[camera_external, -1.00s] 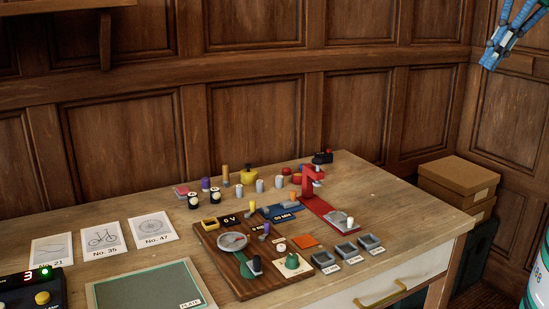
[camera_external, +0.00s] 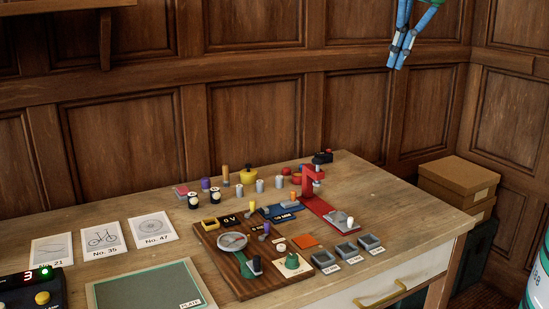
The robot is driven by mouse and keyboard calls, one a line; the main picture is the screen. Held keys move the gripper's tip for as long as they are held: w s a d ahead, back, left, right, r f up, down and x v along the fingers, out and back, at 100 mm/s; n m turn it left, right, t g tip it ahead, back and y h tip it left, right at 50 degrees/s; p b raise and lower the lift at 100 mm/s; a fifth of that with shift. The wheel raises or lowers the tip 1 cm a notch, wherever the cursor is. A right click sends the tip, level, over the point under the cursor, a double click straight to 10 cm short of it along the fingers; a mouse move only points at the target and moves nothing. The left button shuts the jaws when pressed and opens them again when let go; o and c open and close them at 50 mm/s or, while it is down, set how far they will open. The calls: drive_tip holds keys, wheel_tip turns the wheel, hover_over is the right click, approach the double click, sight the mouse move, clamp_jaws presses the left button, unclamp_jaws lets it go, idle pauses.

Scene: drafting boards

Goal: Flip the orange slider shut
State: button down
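A flat orange square piece (camera_external: 305,241) lies on the brown wooden board (camera_external: 222,262), near its right side; it looks like the orange slider, but whether it is open or shut is too small to tell. My gripper (camera_external: 396,66), with blue fingers, hangs high at the top right, in front of the wall panels and well above the table. It touches nothing and holds nothing visible. Its fingertips appear close together, and the viewing angle hides any gap between them.
Several small cylinders stand behind. The table's right end (camera_external: 400,210) is clear. Cardboard boxes (camera_external: 457,178) sit beyond it.

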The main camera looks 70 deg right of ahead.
drive_tip(key=w+d+f+m+g, duration=0.1)
drive_tip(key=w+d+f+m, duration=0.3)
drive_tip(key=w+f, duration=0.4)
drive_tip(key=w+d+f+m+g+h+b, duration=0.1)
drive_tip(key=w+d+f+m, duration=0.3)
drive_tip(key=w+d+f, duration=0.3)
drive_tip(key=w+d+f+m+g+h, duration=0.1)
drive_tip(key=w+d+f+m, duration=0.3)
drive_tip(key=w+f, duration=0.6)
wheel_tip(320, 180, down, 6)
drive_tip(key=shift+w+d+r+m+g, duration=0.15)
drive_tip(key=shift+w+d+m+g, duration=0.35)
drive_tip(key=shift+d, duration=0.45)
drive_tip(key=shift+s, duration=0.15)
drive_tip(key=shift+b+x, duration=1.2)
drive_tip(key=shift+x, duration=3.75)
drive_tip(key=shift+s, duration=0.1)
